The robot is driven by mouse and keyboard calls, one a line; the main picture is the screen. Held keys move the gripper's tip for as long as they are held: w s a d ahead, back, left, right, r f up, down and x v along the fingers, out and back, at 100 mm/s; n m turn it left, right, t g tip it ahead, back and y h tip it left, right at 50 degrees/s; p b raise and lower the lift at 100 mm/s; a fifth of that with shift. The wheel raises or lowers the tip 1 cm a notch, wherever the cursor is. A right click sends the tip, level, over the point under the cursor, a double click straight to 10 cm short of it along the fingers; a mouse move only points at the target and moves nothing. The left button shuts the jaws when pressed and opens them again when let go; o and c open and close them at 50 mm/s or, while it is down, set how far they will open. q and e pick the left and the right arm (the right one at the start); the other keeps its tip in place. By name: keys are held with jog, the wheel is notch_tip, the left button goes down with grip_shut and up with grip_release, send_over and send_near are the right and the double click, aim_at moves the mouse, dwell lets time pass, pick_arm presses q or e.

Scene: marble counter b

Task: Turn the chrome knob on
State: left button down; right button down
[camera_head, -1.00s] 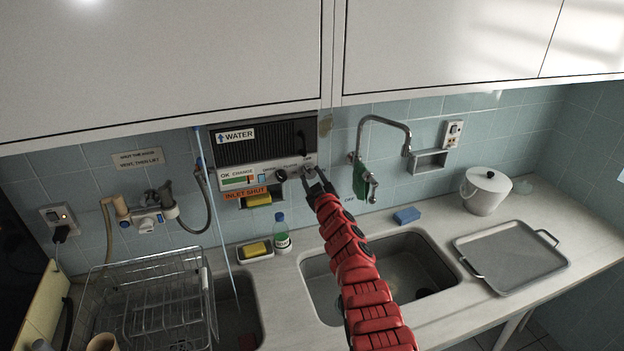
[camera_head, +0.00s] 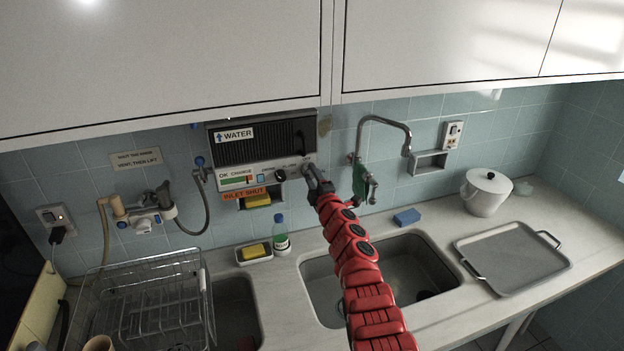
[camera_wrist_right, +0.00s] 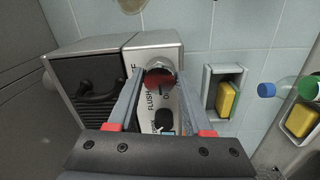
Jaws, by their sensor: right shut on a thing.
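The chrome knob (camera_wrist_right: 159,77) is at the right end of the front strip of the grey and black WATER unit (camera_head: 262,150) on the tiled wall. In the right wrist view the knob sits between my two fingers, its face reddish, beside the printed word FLUSH. My right gripper (camera_head: 312,176) is shut on the knob, reaching up from below with its red arm. In the head view the gripper partly covers the knob. A black knob (camera_head: 281,175) is to its left, also visible in the wrist view (camera_wrist_right: 163,119). My left gripper is out of view.
An orange INLET SHUT label (camera_head: 245,193) is below the unit, above a niche with a yellow sponge (camera_head: 257,201). A curved faucet (camera_head: 384,120) stands to the right. White cabinets (camera_head: 170,60) overhang above.

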aim_at(310, 173)
jog(key=shift+f+n, duration=0.15)
jog(key=shift+n, duration=0.65)
jog(key=shift+c, duration=1.6)
grip_release()
jog(key=shift+s+r+p, duration=0.2)
jog(key=shift+p, duration=0.15)
jog(key=s+p, duration=0.2)
jog(key=p, duration=0.1)
jog(key=shift+s+d+r+n, duration=0.15)
jog(key=shift+s+d+n, duration=0.15)
jog(key=shift+d, duration=0.05)
jog(key=p+v, duration=0.3)
jog(key=v, duration=1.1)
jog(key=shift+d+f, duration=0.25)
jog(key=shift+f, duration=0.15)
